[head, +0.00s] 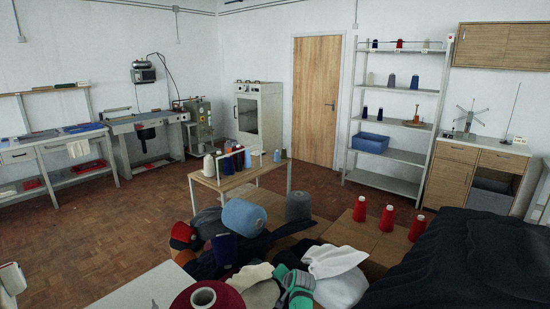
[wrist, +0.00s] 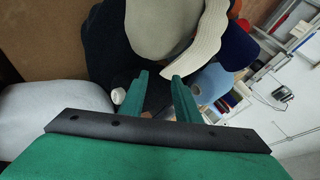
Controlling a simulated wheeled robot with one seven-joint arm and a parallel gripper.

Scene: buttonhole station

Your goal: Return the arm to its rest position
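My gripper (wrist: 160,76) shows in the wrist view with its two green fingers apart and no object visible between them. It faces a pile of knitwear: a cream ribbed piece (wrist: 192,45) and dark cloth (wrist: 108,45) lie beyond the fingertips. I cannot tell whether the fingers touch the cloth.
Three red cones (head: 388,217) stand on a brown surface beside a large dark cloth heap (head: 455,262). A light blue roll (head: 243,217) lies on the pile. A small table (head: 208,182) with thread cones stands behind. The parquet floor (head: 110,230) at left is clear.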

